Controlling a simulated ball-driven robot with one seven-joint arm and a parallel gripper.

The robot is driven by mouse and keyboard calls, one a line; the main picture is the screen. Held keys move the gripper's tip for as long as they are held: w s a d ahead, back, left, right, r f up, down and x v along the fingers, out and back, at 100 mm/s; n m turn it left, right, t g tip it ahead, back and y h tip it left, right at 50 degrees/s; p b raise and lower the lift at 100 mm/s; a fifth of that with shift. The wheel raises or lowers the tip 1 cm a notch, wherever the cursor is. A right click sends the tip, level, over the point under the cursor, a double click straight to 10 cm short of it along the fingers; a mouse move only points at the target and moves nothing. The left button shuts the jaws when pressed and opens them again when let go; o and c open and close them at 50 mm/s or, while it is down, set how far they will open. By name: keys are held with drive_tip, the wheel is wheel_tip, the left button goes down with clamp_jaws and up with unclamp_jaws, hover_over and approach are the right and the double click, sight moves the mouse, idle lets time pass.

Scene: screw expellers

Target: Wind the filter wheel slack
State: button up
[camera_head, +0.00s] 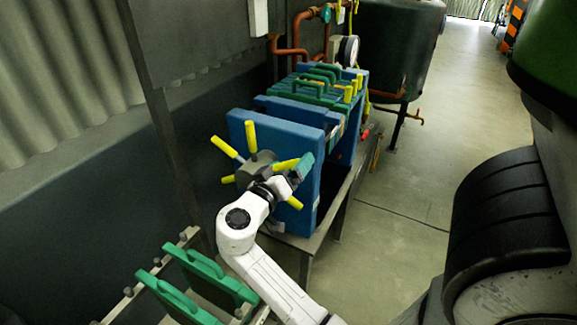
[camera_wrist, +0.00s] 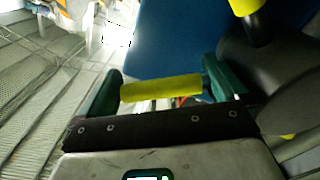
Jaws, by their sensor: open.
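The filter wheel (camera_head: 258,167) is a grey hub with several yellow spoke handles, mounted on the near face of a blue filter plate (camera_head: 285,136). My gripper (camera_head: 299,171) is at the wheel's right side, by the spoke that points right (camera_head: 284,165). In the wrist view, this yellow handle (camera_wrist: 160,89) lies across the gap between my two green fingers. My gripper is open, and the fingers stand at either end of the visible bar. Whether they touch it is unclear. The dark hub (camera_wrist: 285,75) and another yellow handle (camera_wrist: 243,6) show at the right.
Blue and green filter plates (camera_head: 318,85) stand in a row behind the wheel, on a metal frame (camera_head: 340,205). Separate green plates (camera_head: 210,275) are at the lower left. A dark tank (camera_head: 400,45) stands behind. The concrete floor (camera_head: 440,140) to the right is open.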

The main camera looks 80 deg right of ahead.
sight(252, 139)
drive_tip(key=shift+c, duration=0.4)
drive_tip(key=c, duration=1.1)
drive_tip(key=shift+w+d+r+n+p, duration=0.1)
drive_tip(key=shift+w+r+n+p, duration=0.3)
drive_tip(key=shift+r+n+p, duration=0.25)
drive_tip(key=shift+w+d+r+n+p, duration=0.1)
drive_tip(key=shift+w+r+n+p, duration=0.3)
drive_tip(key=shift+r+n+p, duration=0.25)
drive_tip(key=shift+c, duration=0.2)
drive_tip(key=w+r+n+p, duration=0.1)
drive_tip(key=n, duration=0.1)
drive_tip(key=w+r+n+p, duration=0.1)
drive_tip(key=w+n, duration=0.1)
drive_tip(key=w+d+r+n+p, duration=0.1)
drive_tip(key=w+n+p, duration=0.1)
drive_tip(key=shift+w+d+n, duration=0.1)
drive_tip(key=shift+w+n, duration=0.1)
drive_tip(key=shift+n, duration=0.2)
drive_tip(key=shift+w+d+n+p, duration=0.2)
drive_tip(key=shift+w+n+p, duration=0.15)
drive_tip(key=shift+w+n, duration=0.65)
drive_tip(key=o, duration=1.2)
